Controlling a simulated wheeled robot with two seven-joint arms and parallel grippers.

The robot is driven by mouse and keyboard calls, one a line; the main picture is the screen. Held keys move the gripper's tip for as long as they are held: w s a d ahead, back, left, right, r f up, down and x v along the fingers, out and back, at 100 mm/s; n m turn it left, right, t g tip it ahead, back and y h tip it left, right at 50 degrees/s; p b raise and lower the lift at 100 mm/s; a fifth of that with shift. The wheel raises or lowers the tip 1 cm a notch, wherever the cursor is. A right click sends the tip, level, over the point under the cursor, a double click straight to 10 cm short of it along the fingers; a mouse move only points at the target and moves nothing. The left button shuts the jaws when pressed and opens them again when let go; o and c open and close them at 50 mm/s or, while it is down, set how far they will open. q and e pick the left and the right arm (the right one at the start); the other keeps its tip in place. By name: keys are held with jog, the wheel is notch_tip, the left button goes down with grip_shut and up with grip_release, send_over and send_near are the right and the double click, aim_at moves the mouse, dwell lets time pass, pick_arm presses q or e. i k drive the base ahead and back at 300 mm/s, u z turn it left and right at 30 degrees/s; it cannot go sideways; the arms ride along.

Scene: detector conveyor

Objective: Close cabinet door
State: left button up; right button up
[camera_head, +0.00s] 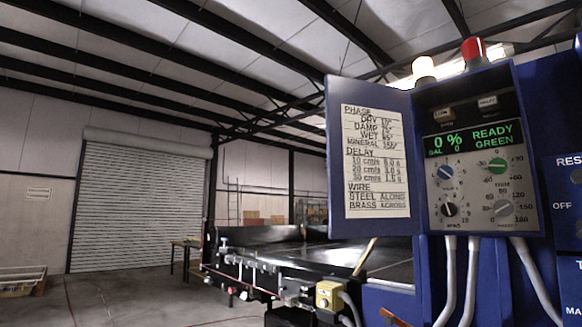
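The blue cabinet (528,88) stands at the right. Its door (334,120) is open, swung out to the left of the cabinet, with its inner face towards me. A white sheet (376,163) with handwritten-style settings for phase, delay and wire is on that inner face. The open cabinet shows a control panel (470,180) with several knobs and a green display reading "0 % BAL 0 READY GREEN". Neither of my grippers is in view.
A red lamp (473,50) and a pale lit lamp (423,67) stand on top. Grey cables (449,270) hang below the panel. A conveyor (300,257) runs behind, with a yellow box (328,296) at its near side. Open floor (130,295) lies left.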

aim_at(373, 192)
jog(key=u, duration=0.35)
jog(key=i, duration=2.85)
jog(key=z, duration=3.4)
jog(key=k, duration=0.95)
jog(key=z, duration=1.05)
